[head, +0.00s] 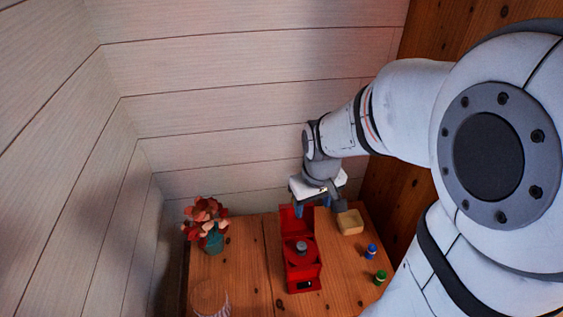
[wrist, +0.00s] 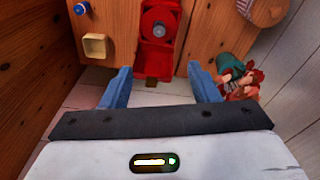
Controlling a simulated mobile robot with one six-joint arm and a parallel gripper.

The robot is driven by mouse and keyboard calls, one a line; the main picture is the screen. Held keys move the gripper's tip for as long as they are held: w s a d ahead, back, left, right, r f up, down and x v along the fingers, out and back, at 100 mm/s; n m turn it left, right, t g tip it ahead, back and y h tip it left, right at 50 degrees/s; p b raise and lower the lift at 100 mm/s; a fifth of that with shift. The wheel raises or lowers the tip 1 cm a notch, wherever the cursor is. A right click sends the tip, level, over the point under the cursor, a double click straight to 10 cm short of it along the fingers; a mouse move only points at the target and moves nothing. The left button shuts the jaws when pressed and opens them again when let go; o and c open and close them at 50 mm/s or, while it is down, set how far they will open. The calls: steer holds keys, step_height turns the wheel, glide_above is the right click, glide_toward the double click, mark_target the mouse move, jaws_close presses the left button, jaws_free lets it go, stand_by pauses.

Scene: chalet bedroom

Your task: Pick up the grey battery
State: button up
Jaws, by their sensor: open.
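In the wrist view the grey battery (wrist: 159,30) shows end-on within the red holder (wrist: 147,55), near the top of the picture. My gripper (head: 313,207) is over the back end of the red holder, behind the battery and apart from it.
A tan open box (head: 349,222) stands right of the red holder, near my gripper. Blue (head: 371,252) and green (head: 380,278) cylinders stand at the right. A flower vase (head: 213,240) and a round wooden item (head: 210,298) are left. Plank walls close off the back and left.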

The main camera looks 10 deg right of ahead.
mark_target(302, 245)
steer(key=w+f+n+b, duration=0.1)
steer(key=w+f+b, duration=0.1)
steer(key=f, duration=0.7)
steer(key=w+f+n+g+b, duration=0.1)
steer(key=f+b, duration=0.1)
steer(key=f, duration=0.7)
steer(key=w+f+n+b, duration=0.1)
steer(key=w+f+b, duration=0.1)
steer(key=f, duration=0.8)
steer(key=shift+w, duration=0.3)
steer(key=shift+c, duration=0.4)
steer(key=c, duration=1)
